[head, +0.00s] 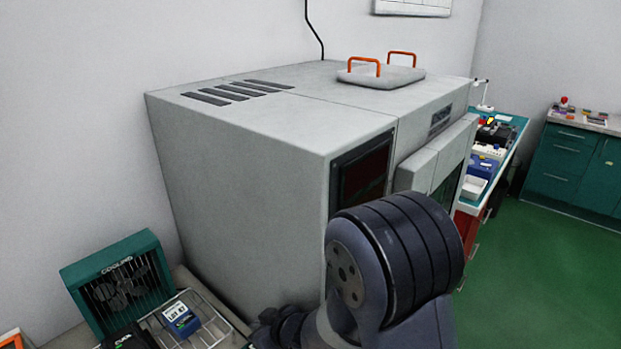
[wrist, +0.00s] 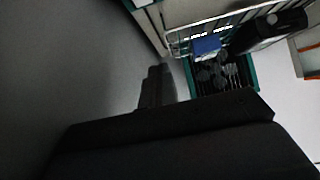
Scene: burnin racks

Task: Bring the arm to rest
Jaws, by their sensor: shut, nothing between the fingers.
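My arm (head: 395,255) is folded in front of the large grey oven in the head view, at the lower middle. Its dark, rounded joint covers part of the oven's front. My gripper (wrist: 157,88) shows in the wrist view as dark fingers, shut and empty. It seems to hold nothing and to touch nothing. In the head view I cannot make out the fingers clearly; the arm and the picture's lower edge hide that part.
The grey oven (head: 235,165) stands against the wall. At lower left are a green cooling fan box (head: 120,280) and a wire rack (head: 217,331) with a blue-labelled unit (head: 182,319). A bench (head: 508,140) and green cabinets (head: 565,160) stand right. Green floor (head: 540,270) there is clear.

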